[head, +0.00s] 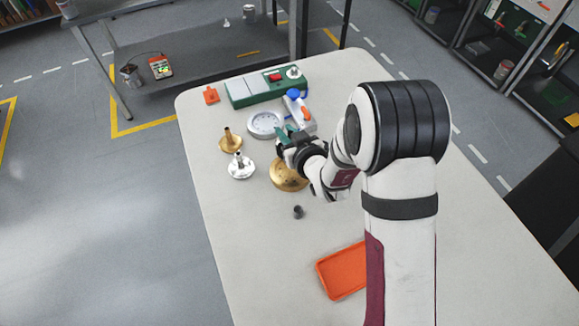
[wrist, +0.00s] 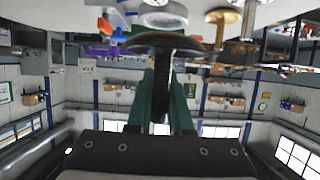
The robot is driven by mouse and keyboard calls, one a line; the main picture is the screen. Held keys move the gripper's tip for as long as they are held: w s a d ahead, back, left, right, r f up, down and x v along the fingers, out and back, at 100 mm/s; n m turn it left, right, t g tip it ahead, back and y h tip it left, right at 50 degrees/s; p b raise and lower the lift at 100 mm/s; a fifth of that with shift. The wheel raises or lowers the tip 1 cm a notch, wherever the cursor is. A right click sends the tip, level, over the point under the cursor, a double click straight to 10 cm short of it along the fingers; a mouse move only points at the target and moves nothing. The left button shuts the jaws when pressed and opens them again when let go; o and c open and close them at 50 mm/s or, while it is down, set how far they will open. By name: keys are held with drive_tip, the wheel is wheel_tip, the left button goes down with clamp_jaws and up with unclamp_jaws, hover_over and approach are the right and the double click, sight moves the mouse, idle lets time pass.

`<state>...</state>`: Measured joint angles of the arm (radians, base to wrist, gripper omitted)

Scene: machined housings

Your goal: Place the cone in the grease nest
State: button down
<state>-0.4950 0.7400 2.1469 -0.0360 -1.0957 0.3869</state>
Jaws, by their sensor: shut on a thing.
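My gripper (head: 283,138) is above the table, tilted, with its teal fingers shut. In the wrist view my gripper (wrist: 165,95) is closed on the stem of a dark part with a wide, round flange (wrist: 165,42); I take it for the cone, but its shape is partly hidden. In the head view it is hard to make out at the fingers. A pale round dish (head: 264,124), possibly the grease nest, stands just left of and beyond the gripper. It also shows past the flange in the wrist view (wrist: 163,18).
A brass stemmed part (head: 230,143) and a silver one (head: 241,168) stand left of my gripper. A brass round piece (head: 287,180) is partly under my arm. A small dark cylinder (head: 298,212), orange tray (head: 343,270) and green-and-white box (head: 264,88) are on the table.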

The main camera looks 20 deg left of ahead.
wheel_tip(320, 180, down, 9)
drive_tip(key=shift+r, duration=0.2)
drive_tip(key=shift+f, duration=0.15)
drive_tip(key=c, duration=0.8)
unclamp_jaws()
